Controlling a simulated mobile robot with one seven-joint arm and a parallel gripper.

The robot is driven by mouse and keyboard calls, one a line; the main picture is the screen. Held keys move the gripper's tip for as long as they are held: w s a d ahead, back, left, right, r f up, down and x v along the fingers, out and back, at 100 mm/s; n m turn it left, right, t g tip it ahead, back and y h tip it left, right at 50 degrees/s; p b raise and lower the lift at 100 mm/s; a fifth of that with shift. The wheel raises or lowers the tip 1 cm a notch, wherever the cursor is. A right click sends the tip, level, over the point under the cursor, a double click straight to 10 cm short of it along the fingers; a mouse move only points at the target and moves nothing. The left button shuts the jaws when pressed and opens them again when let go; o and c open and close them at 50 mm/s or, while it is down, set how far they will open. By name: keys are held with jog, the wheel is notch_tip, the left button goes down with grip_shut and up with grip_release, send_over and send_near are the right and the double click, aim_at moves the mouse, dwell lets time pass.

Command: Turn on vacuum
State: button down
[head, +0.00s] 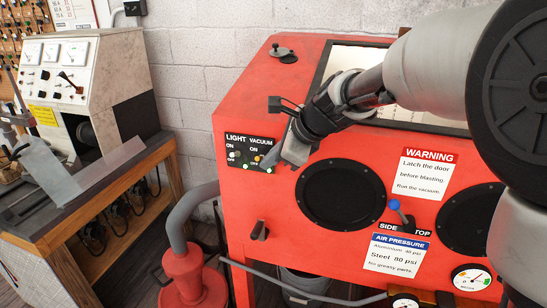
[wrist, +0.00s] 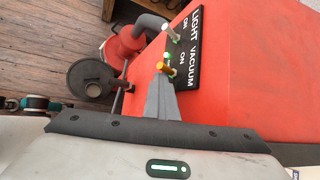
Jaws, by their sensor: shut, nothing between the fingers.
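A black switch panel (head: 249,151) labelled LIGHT and VACUUM is on the front of the red blast cabinet (head: 252,112); it also shows in the wrist view (wrist: 190,45). The light switch (wrist: 170,33) has a pale tip, the vacuum switch (wrist: 163,69) an orange one. My gripper (head: 271,160) is at the panel's right side. In the wrist view its shut, empty fingers (wrist: 159,85) end right by the vacuum switch. I cannot tell whether they touch, or which way that switch is set. Green spots show beside the switches.
A grey hose runs to a red vacuum unit (head: 187,276) below left of the panel. Right of the panel are a round black glove port (head: 340,194) and a blue-knobbed lever (head: 396,207). A wooden bench (head: 85,215) with a test console stands at left.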

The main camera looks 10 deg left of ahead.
jog(key=shift+w+a+r, duration=0.1)
jog(key=shift+r, duration=0.4)
jog(key=shift+w+a+r, duration=0.1)
jog(key=shift+r, duration=0.35)
jog(key=d+f+p+v, duration=0.1)
jog(key=v, duration=1.5)
jog(key=shift+s, duration=0.5)
jog(key=shift+r, duration=0.1)
